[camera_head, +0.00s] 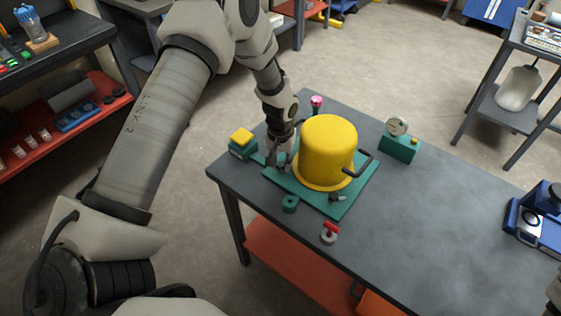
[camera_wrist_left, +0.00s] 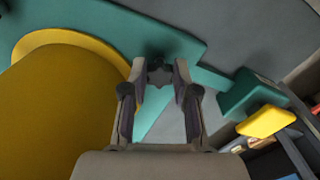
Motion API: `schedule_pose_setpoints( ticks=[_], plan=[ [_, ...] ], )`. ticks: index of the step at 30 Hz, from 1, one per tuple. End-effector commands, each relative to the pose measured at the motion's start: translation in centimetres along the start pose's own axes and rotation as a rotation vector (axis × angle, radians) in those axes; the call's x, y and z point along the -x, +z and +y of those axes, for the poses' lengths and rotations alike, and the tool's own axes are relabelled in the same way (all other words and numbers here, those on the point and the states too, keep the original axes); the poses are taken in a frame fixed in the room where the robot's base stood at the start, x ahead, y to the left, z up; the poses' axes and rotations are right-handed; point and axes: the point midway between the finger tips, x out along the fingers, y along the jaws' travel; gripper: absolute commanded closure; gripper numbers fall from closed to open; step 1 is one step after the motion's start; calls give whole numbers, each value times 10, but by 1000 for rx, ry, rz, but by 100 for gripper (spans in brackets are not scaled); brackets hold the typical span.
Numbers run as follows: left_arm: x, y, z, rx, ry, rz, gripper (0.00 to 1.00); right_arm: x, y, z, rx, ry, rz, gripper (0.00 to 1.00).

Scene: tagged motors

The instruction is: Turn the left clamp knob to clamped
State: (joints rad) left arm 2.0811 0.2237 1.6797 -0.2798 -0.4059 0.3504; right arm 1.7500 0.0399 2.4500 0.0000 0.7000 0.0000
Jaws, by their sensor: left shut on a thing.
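A yellow cylindrical motor housing (camera_head: 328,148) stands upright on a green plate (camera_head: 345,208) on the grey table. The left clamp knob is a dark star-shaped knob (camera_wrist_left: 160,75) beside the housing's flange, above the green plate. My left gripper (camera_head: 280,158) reaches down at the housing's left side. In the left wrist view, its two fingertips (camera_wrist_left: 160,72) are shut on the knob from both sides. The gripper mostly hides the knob in the head view. Another clamp (camera_head: 337,196) sits at the housing's front edge. My right gripper is not in view.
A green box with a yellow button (camera_head: 242,142) stands left of the plate. A gauge on a green block (camera_head: 400,142) stands to the right. A red-handled valve (camera_head: 329,233) and a pink knob (camera_head: 316,102) are nearby. The table's right part is clear up to a blue device (camera_head: 537,215).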

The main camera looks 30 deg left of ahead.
Motion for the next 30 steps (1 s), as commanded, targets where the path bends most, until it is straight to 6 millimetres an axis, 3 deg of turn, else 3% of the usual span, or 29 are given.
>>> schedule_pose_setpoints(
  ticks=[9,19,20,21,30],
  plan=[
    [-1,-2,-1,-345,1,4,100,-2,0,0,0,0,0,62],
    [-1,-2,-1,-384,1,4,100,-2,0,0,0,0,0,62],
    [-1,-2,-1,-384,1,4,61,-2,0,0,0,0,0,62],
    [-1,-2,-1,-384,1,4,46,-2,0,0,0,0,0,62],
    [0,-1,-1,-382,1,2,46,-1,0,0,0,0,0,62]
  ],
)
